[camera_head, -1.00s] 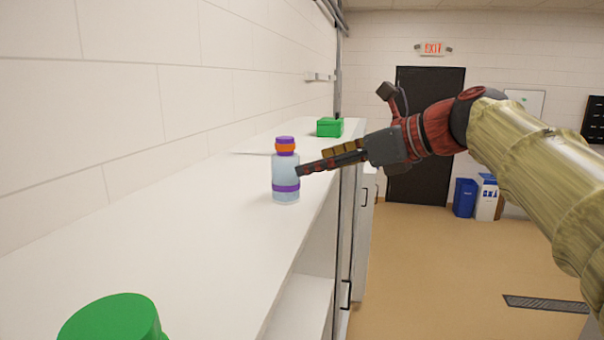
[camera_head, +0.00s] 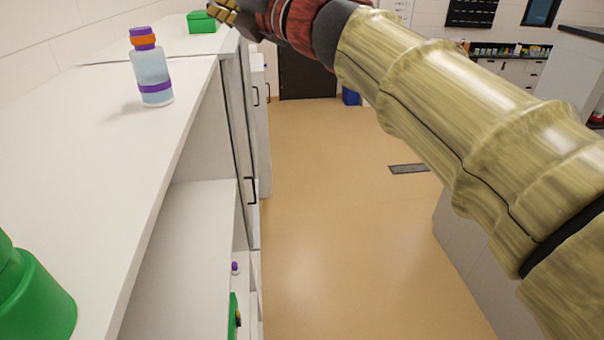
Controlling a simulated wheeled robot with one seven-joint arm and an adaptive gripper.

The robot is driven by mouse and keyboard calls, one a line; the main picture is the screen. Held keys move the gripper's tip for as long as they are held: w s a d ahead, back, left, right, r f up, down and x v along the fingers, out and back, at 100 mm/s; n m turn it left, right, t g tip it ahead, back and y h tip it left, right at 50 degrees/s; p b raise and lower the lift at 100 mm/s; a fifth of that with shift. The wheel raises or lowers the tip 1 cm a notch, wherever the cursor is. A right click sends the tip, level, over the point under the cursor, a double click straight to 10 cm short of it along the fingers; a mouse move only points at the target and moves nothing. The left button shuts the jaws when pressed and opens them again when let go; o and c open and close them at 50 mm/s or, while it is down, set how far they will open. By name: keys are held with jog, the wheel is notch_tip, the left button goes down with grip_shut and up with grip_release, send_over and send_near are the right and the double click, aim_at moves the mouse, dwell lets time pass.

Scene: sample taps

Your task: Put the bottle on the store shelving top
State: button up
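The bottle (camera_head: 152,77) is pale blue and translucent, with a purple and orange cap and a purple band. It stands upright on the white store shelving top (camera_head: 105,135), near its right edge. My gripper (camera_head: 228,12) is at the top edge of the head view, right of the bottle in the picture and apart from it. The gripper is partly cut off by the frame, and its finger opening is not clear. I see nothing held in it.
A green box (camera_head: 201,22) sits farther back on the top. A green container (camera_head: 34,298) is at the near left. Open shelves below hold a small purple-capped item (camera_head: 235,268) and a green item (camera_head: 234,316). The tan floor (camera_head: 330,220) right of the shelving is clear.

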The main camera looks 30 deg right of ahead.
jog(key=s+d+f+m+g+h, duration=0.2)
jog(key=s+d+f+m+h, duration=0.1)
jog(key=f+m, duration=0.45)
jog(key=s+d+f+m+g+h, duration=0.1)
jog(key=s+d+f+m+h, duration=0.25)
jog(key=f+m, duration=0.4)
jog(key=s+d+f+m+g+h, duration=0.2)
jog(key=d+f+m+h, duration=0.2)
jog(key=f+m, duration=0.35)
jog(key=s+a+f+m+g+y, duration=0.2)
jog(key=s+a+f+m+g, duration=0.1)
jog(key=s+f, duration=0.6)
jog(key=s+a+f+m+g+y, duration=0.2)
jog(key=s+a+f+m+g, duration=0.2)
jog(key=s+f, duration=0.5)
notch_tip(320, 180, down, 7)
jog(key=shift+s+a+g, duration=0.2)
jog(key=shift+a+g, duration=0.5)
jog(key=shift+a, duration=0.15)
jog(key=shift+s+m, duration=0.1)
jog(key=shift+m, duration=0.15)
